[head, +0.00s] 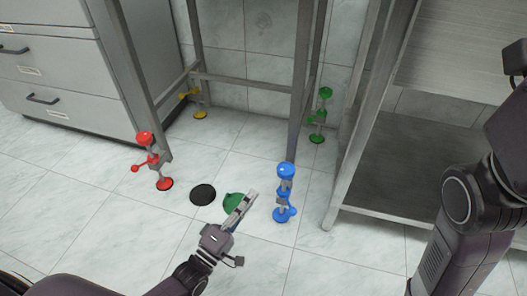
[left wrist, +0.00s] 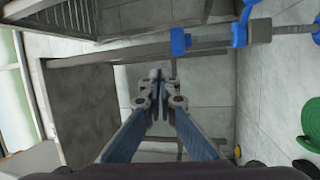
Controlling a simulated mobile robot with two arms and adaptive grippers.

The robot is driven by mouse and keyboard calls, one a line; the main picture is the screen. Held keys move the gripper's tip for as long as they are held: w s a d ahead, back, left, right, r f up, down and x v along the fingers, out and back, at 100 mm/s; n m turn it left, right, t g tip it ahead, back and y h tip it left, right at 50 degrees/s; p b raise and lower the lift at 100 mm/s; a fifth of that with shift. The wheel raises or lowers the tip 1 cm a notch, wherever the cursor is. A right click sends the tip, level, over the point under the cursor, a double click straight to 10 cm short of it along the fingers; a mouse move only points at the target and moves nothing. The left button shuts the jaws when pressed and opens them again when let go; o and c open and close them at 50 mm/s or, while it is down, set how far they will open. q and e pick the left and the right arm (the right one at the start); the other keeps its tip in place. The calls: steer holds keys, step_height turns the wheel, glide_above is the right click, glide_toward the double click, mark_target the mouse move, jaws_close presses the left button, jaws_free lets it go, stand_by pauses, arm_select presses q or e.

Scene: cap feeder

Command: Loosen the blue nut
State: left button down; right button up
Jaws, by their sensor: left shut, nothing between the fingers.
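The blue levelling foot (head: 284,192) stands upright at the table leg's lower end in the head view. It has a blue top piece, a blue middle piece with a small ball-ended handle, and a blue base. I cannot tell for sure which blue piece is the nut. In the left wrist view the blue parts (left wrist: 240,35) lie along the metal rod at the upper right. My left gripper (head: 251,196) is shut and empty, just left of the blue foot and apart from it. Its fingertips (left wrist: 158,76) are together in the left wrist view. My right gripper is out of view.
Red (head: 153,160), yellow (head: 198,102) and green (head: 321,115) feet are at the other table legs. A black disc (head: 203,195) and a green cap (head: 233,202) lie on the floor. A grey drawer cabinet (head: 65,75) is left; a metal shelf (head: 385,175) is right.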

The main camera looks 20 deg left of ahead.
arm_select(q)
steer(key=s+d+r+m+t+h+p, duration=0.1)
steer(key=d+r+m+t, duration=0.1)
steer(key=r, duration=0.9)
steer(key=s+d+r+m+t+h+p, duration=0.1)
steer(key=d+r+m+t+p, duration=0.1)
steer(key=r, duration=0.8)
steer(key=shift+s+d+r+m, duration=0.3)
steer(key=shift+s+r+m, duration=0.1)
steer(key=shift+m, duration=0.5)
stand_by(0.6)
